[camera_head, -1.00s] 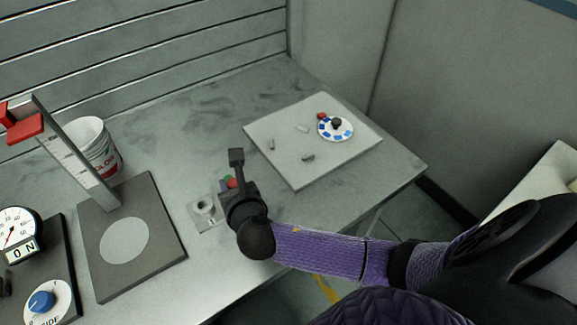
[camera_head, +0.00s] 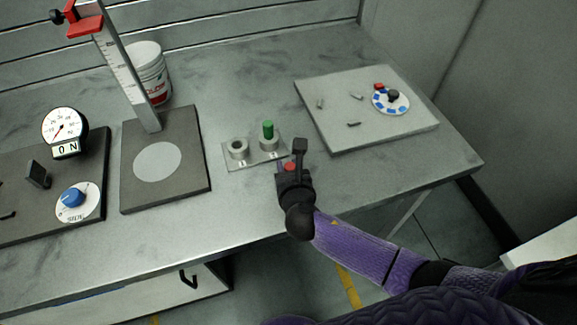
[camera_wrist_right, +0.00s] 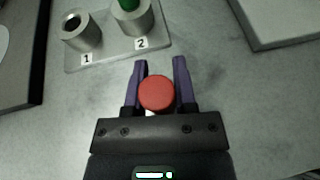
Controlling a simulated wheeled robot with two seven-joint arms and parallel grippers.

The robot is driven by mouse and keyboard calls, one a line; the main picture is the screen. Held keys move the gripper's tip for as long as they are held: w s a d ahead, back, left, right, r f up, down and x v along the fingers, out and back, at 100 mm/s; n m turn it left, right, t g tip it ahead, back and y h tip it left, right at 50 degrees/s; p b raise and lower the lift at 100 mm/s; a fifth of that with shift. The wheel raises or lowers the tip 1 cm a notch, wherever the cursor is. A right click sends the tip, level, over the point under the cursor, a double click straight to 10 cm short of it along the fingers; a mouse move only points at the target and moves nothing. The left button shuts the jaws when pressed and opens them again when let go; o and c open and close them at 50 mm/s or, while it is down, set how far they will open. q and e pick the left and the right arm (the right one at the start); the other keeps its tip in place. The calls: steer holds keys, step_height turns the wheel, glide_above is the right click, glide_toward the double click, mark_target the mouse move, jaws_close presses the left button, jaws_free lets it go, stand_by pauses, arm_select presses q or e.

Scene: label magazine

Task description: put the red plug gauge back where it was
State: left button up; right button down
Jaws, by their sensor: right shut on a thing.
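The red plug gauge (camera_wrist_right: 157,93) is between the fingers of my right gripper (camera_wrist_right: 160,65); its round red end shows in the right wrist view. In the head view a bit of its red (camera_head: 290,167) shows at my right gripper. The gauge's lower part is hidden. The metal holder (camera_head: 233,163) has two round sockets marked 1 and 2. Socket 1 (camera_wrist_right: 82,33) is empty. A green plug gauge (camera_head: 268,130) stands upright in socket 2 (camera_wrist_right: 133,22). My right gripper is in front and to the right of the holder, apart from it. My left gripper is out of view.
A dark base plate (camera_head: 190,185) with an upright scale stands left of the holder. A grey board (camera_head: 335,130) with small pins and a blue-and-white dial lies to the right. A white tub (camera_head: 148,75) stands behind. Bare table lies between holder and board.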

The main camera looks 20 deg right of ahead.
steer(key=shift+c, duration=2.1)
jaws_free()
steer(key=shift+s+r+p, duration=0.2)
steer(key=shift+r+p, duration=0.05)
steer(key=shift+p, duration=0.05)
steer(key=p+v, duration=0.3)
steer(key=v, duration=0.8)
steer(key=shift+s+a, duration=0.1)
steer(key=shift+s, duration=0.2)
